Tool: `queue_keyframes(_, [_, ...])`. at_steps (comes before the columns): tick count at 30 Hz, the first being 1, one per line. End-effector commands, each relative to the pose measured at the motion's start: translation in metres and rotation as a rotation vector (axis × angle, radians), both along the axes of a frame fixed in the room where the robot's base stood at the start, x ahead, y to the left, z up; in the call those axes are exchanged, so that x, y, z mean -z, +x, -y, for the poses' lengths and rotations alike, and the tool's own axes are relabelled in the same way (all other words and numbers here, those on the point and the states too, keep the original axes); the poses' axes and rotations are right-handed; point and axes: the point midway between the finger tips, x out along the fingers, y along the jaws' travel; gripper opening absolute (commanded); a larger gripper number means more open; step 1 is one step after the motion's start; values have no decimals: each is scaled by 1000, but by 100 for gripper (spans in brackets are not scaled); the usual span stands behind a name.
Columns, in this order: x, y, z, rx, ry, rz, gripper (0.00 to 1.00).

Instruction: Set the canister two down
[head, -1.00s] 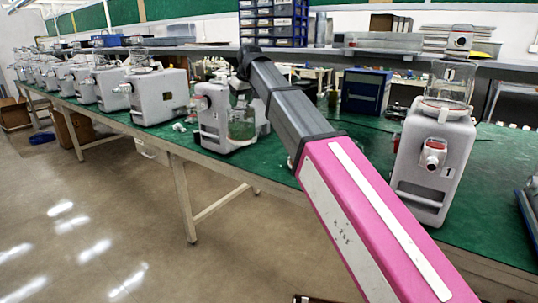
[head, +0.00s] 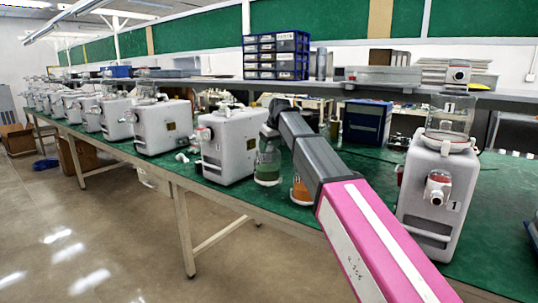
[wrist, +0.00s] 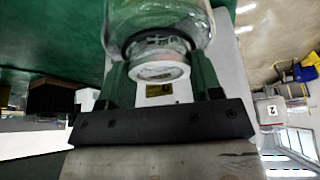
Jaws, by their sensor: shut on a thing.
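In the wrist view, the canister (wrist: 160,20) has a dark collar and a pale round end. My gripper (wrist: 160,75) is shut around this narrow end, one dark finger on each side. In the head view my gripper (head: 270,128) is above the canister, partly hidden by my arm. The canister looks roughly upright and low over the green table; I cannot tell whether its base touches. No number shows on it.
Pump 1 (head: 437,190) stands at the right with its canister (head: 450,118) on top. An orange-based jar (head: 300,192) is partly behind my arm. More white pumps (head: 163,127) line the table at left. A blue bin (head: 366,120) stands behind.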

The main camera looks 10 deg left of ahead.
Motion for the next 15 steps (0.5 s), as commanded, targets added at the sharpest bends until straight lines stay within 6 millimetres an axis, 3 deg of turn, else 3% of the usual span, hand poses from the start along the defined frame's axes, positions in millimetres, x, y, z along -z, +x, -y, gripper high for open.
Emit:
queue_keyframes(9, [36,-1,0,1,1,-1,16])
queue_keyframes(15, [38,0,0,1,1,0,16])
